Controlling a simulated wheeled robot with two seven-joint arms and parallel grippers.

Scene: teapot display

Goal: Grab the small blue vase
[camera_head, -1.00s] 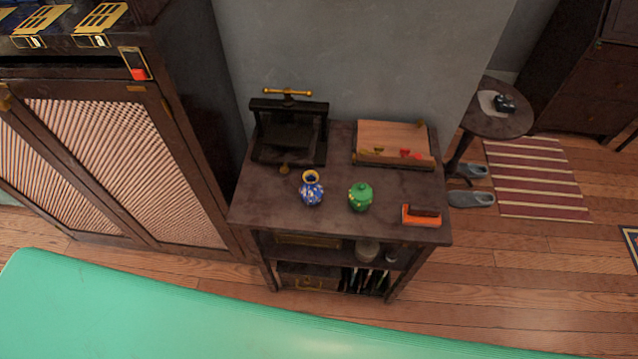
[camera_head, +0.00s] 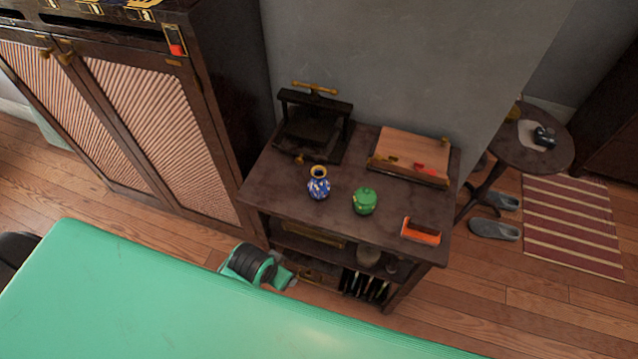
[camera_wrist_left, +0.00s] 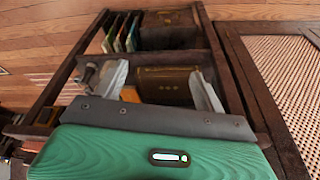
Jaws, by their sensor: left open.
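The small blue vase (camera_head: 319,186), with a pale pattern and a gold rim, stands upright on the dark wooden stand (camera_head: 268,186). A green lidded pot (camera_head: 365,201) stands just right of it. In the head view my left arm shows at the stand's lower front, below the vase and apart from it. Its fingertips are hard to make out there. In the left wrist view my left gripper (camera_wrist_left: 160,88) has its two fingers spread with nothing between them, facing the lower shelves. The vase does not show in that view. My right gripper is not in view.
Behind the vase stand a black press (camera_head: 312,130) and a wooden box (camera_head: 411,157). An orange-and-dark object (camera_head: 421,232) lies at the front right. A tall cabinet (camera_head: 150,120) stands close on the left. A round side table (camera_head: 530,155) is at the right. The stand's front left top is clear.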

